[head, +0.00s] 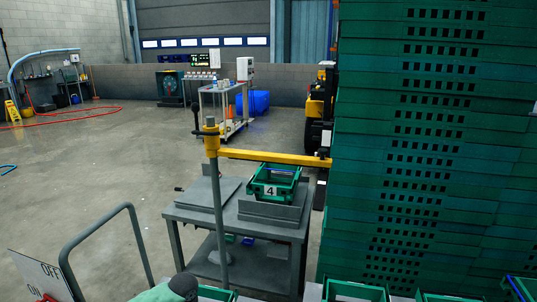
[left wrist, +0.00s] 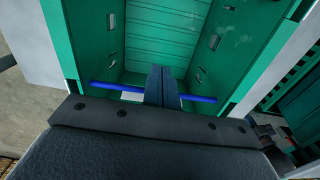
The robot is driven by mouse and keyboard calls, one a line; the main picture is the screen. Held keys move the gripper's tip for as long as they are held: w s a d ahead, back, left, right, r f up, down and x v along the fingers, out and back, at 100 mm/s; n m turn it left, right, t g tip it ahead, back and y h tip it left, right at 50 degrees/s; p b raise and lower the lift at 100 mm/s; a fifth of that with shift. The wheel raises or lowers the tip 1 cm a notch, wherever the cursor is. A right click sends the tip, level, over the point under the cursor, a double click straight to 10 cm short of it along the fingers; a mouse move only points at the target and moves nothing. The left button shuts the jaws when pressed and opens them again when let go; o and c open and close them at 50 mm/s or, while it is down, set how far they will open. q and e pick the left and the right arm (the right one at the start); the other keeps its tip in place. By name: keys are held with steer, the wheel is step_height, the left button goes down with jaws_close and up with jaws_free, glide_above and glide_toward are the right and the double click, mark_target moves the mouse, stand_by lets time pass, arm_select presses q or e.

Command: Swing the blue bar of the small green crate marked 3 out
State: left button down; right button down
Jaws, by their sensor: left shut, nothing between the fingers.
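In the left wrist view a small green crate (left wrist: 70,35) fills the upper middle, seen from above into its empty interior. Its blue bar (left wrist: 110,87) runs across the near end, between the two side walls. My left gripper (left wrist: 161,72) is shut and empty, its fingers crossing in front of the middle of the bar. I cannot tell whether they touch it. A white patch shows below the bar, partly hidden by the fingers; no number can be read. My right gripper is not in view.
In the head view a green crate marked 4 (head: 275,173) stands on a grey table (head: 190,213). A tall stack of green crates (head: 430,150) fills the right. Several crate rims (head: 355,290) show along the bottom edge.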

arm_select(q)
steer(key=shift+s+a, duration=0.15)
steer(key=shift+s, duration=0.2)
stand_by(0.3)
